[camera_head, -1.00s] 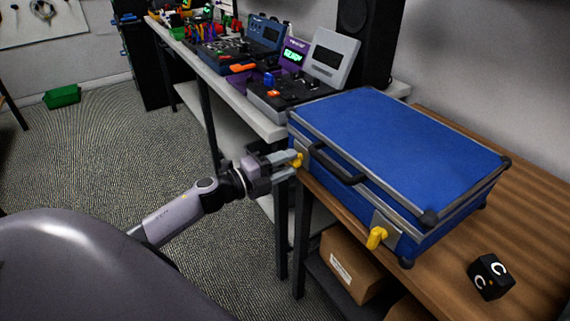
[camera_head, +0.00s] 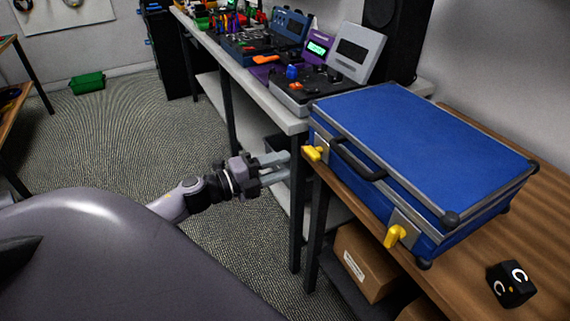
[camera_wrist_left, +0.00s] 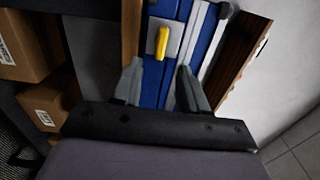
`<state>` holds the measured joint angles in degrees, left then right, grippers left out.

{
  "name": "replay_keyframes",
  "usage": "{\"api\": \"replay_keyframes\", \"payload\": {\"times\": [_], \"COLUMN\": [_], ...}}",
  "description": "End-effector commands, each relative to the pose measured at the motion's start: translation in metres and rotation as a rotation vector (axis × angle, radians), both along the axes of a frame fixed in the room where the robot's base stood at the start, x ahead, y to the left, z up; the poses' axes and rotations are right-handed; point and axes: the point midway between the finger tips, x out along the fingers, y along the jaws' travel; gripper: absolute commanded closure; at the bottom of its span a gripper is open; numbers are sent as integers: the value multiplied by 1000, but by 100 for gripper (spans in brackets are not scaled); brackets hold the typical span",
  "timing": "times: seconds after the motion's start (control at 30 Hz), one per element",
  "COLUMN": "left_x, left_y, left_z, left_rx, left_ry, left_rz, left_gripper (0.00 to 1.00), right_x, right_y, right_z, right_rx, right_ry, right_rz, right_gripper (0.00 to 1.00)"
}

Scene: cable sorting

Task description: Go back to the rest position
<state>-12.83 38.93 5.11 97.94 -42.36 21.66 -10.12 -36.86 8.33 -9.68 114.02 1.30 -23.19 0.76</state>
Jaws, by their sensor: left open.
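My left gripper (camera_head: 284,167) is open and empty in the head view, left of the blue case (camera_head: 420,145) and apart from it. The case lies closed on the wooden table. Its far-left yellow latch (camera_head: 313,153) sticks out toward the left, near the gripper's fingertips. A second yellow latch (camera_head: 395,236) is at the near front corner. In the left wrist view the open fingers (camera_wrist_left: 160,85) point toward the case's side (camera_wrist_left: 205,45), with one yellow latch (camera_wrist_left: 162,42) beyond them. My right gripper is not in view.
A black cube (camera_head: 511,284) with white marks lies on the wooden table (camera_head: 470,275). A long bench (camera_head: 290,122) with several devices runs behind. Cardboard boxes (camera_head: 368,262) sit on a shelf below the table. The floor (camera_head: 120,145) to the left is open.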

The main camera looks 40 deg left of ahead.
Motion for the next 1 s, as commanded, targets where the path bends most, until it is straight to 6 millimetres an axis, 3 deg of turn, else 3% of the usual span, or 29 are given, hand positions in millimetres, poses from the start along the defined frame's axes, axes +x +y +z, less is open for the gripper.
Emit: {"api": "replay_keyframes", "payload": {"times": [0.53,0.67,0.77,0.87,1.0], "left_x": [-1,-7,-24,-54,-108], "left_y": [0,-8,-26,-52,-100], "left_z": [0,-6,-23,-51,-90], "left_rx": [0,-82,-284,-569,-947], "left_ry": [0,35,135,302,579], "left_rz": [0,28,110,243,439], "left_gripper": [57,57,57,57,57], "right_x": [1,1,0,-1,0], "right_y": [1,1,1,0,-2], "right_z": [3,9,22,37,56], "right_rx": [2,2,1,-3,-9], "right_ry": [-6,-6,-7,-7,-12], "right_rz": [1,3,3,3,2], "right_gripper": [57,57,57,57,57]}}
